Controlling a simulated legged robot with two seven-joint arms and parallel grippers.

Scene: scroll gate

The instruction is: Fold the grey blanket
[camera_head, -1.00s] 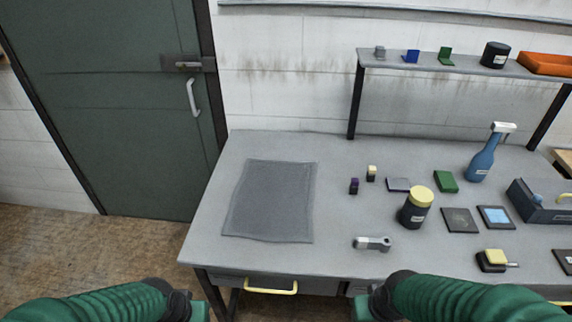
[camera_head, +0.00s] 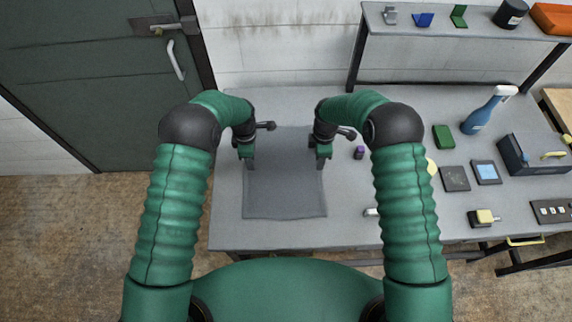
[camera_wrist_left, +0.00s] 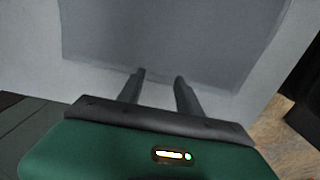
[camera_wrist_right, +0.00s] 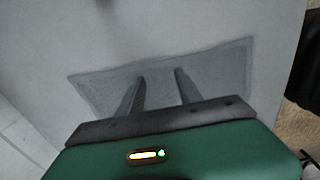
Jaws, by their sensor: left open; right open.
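The grey blanket (camera_head: 285,195) lies flat and spread out on the left part of the grey table. My left gripper (camera_head: 247,166) is over the blanket's left edge, open and empty. My right gripper (camera_head: 320,166) is over its right edge, also open and empty. The blanket shows in the left wrist view (camera_wrist_left: 165,40) beyond the open fingers (camera_wrist_left: 160,75). It also shows in the right wrist view (camera_wrist_right: 215,75) around the open fingers (camera_wrist_right: 160,75). I cannot tell whether the fingertips touch the cloth. My arms hide parts of the table beside it.
A small purple block (camera_head: 359,153) stands just right of my right gripper. The table in front of the blanket is narrow.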

